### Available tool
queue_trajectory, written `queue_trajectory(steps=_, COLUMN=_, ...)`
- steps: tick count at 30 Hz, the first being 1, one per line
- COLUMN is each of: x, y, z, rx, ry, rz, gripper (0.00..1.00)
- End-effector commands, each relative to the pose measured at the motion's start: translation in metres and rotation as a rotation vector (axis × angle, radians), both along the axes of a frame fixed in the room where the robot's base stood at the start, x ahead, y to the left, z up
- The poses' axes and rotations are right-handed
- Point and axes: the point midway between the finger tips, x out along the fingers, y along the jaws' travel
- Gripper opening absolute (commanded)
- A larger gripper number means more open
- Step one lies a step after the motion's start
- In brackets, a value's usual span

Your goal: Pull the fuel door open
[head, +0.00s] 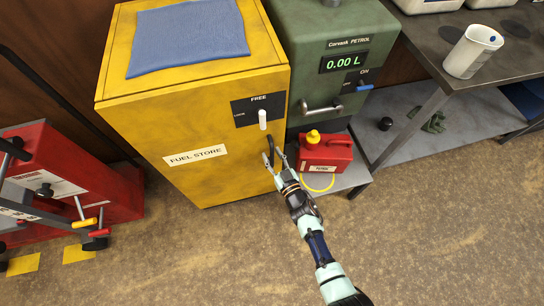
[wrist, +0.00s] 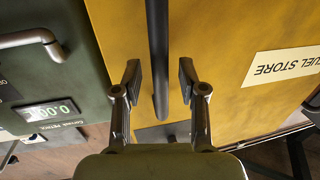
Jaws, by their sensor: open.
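The fuel door is the front of the yellow fuel store cabinet (head: 225,125), labelled "FUEL STORE" (head: 195,155), and it looks shut. A white latch knob (head: 263,119) stands upright on a black plate marked LOCK and FREE, near the FREE label. The dark vertical door handle (head: 268,146) is at the door's right edge. My gripper (head: 272,164) is at the handle's lower part. In the wrist view the dark handle bar (wrist: 158,60) runs between the two open fingers of my gripper (wrist: 160,82), with a gap on each side.
The green petrol dispenser (head: 335,65) reads 0.00 L and stands right of the cabinet. A red fuel can (head: 325,156) with a yellow cap sits on a low shelf beside my gripper. A red machine (head: 75,180) is at left. The floor before the cabinet is open.

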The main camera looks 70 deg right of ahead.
Motion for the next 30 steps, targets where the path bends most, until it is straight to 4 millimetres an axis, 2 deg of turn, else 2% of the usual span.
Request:
queue_trajectory(steps=10, x=0.0058, y=-0.0052, z=0.0009, rx=0.0, ry=0.0, rz=0.0, gripper=0.4)
queue_trajectory(steps=17, x=0.0057, y=-0.0052, z=0.0009, rx=0.0, ry=0.0, rz=0.0, gripper=0.01)
queue_trajectory(steps=30, x=0.0057, y=-0.0037, z=0.0012, rx=0.0, ry=0.0, rz=0.003, gripper=0.0)
